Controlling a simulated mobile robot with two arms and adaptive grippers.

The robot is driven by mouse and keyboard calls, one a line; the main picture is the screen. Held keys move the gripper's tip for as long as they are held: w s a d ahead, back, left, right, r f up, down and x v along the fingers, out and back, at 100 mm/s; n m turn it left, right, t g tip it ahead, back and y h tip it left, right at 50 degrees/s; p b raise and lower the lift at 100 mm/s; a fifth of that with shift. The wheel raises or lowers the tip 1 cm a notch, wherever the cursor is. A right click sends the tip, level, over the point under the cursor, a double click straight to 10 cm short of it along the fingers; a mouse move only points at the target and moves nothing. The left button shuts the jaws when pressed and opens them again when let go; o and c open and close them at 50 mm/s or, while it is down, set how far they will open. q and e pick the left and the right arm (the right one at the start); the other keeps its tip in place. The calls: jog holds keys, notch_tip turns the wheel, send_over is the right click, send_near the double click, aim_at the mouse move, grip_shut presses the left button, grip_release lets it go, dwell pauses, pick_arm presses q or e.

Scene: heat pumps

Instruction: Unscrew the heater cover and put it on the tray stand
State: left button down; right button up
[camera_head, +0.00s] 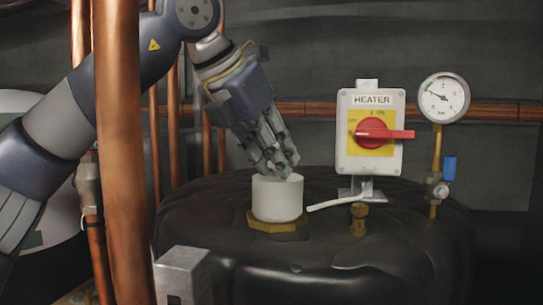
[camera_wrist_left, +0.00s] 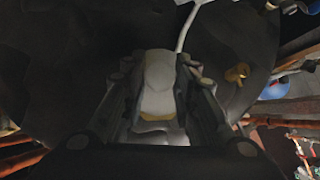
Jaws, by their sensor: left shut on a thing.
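The heater cover (camera_head: 277,198) is a white cylinder standing upright on a brass hex fitting (camera_head: 277,222) on top of the black tank. My left gripper (camera_head: 278,170) comes down from the upper left with its fingertips at the cover's top. In the left wrist view the cover (camera_wrist_left: 158,85) lies between the two fingers of my left gripper (camera_wrist_left: 158,78), which is shut on it. The cover still sits on the brass fitting. The tray stand cannot be made out in these frames. My right gripper is not in view.
A heater switch box (camera_head: 369,131) with a red handle stands right of the cover, and a white cable runs from it to the cover. A pressure gauge (camera_head: 443,98) is further right. A copper pipe (camera_head: 123,160) rises in the left foreground. The black tank (camera_head: 340,262) fills the lower middle.

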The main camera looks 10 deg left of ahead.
pick_arm(q)
jog(key=shift+r, duration=0.75)
jog(key=shift+w+d+r, duration=0.25)
jog(key=shift+w+r, duration=0.15)
jog(key=shift+r, duration=0.3)
jog(key=shift+s+a+r, duration=0.15)
jog(key=shift+s+r, duration=0.1)
jog(key=shift+r, duration=0.55)
jog(key=shift+w, duration=0.1)
